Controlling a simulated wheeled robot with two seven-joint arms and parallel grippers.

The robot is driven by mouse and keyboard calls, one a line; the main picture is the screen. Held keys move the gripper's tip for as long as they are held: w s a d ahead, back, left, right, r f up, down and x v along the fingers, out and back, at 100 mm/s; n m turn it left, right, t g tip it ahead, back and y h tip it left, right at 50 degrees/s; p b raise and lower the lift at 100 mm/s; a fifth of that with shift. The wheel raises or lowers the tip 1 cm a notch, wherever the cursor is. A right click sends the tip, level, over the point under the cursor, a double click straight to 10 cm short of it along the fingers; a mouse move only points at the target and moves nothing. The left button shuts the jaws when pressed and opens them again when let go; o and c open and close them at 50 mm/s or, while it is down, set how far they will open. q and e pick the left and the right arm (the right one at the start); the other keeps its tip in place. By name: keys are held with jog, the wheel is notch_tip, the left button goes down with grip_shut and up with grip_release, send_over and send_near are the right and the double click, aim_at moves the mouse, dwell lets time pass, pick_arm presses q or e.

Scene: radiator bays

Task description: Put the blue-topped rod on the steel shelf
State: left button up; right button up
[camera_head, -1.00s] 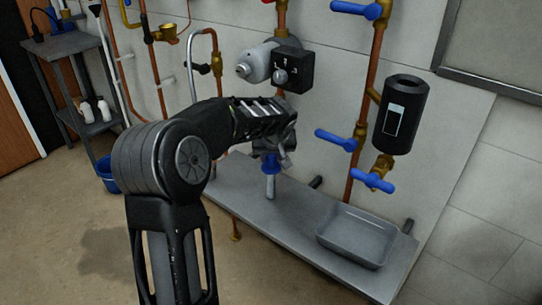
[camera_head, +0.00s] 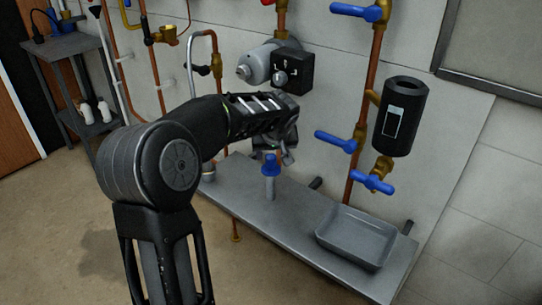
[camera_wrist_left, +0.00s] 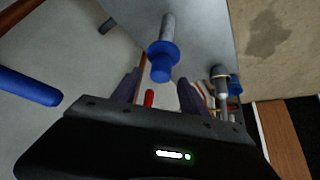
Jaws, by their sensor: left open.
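The blue-topped rod (camera_head: 270,180) stands upright on the steel shelf (camera_head: 300,214), left of the grey tray. In the left wrist view the rod (camera_wrist_left: 163,58) shows its blue collar and cap beyond my fingers. My left gripper (camera_head: 268,150) is just above and behind the blue top, its fingers largely hidden in the head view. In the left wrist view the left gripper (camera_wrist_left: 160,90) has its two dark fingers apart, with the rod clear of them. My right gripper is in neither view.
A grey tray (camera_head: 352,258) sits on the shelf's right part. Copper pipes with blue valve handles (camera_head: 373,183) and a black cylinder (camera_head: 401,115) stand along the wall to the right. A black box valve (camera_head: 291,72) is above my gripper. A small dark stand (camera_head: 70,45) is at the far left.

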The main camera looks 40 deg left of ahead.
pick_arm(q)
jog(key=v, duration=0.9)
jog(key=shift+p, duration=0.3)
jog(key=shift+c, duration=0.2)
dwell(0.9)
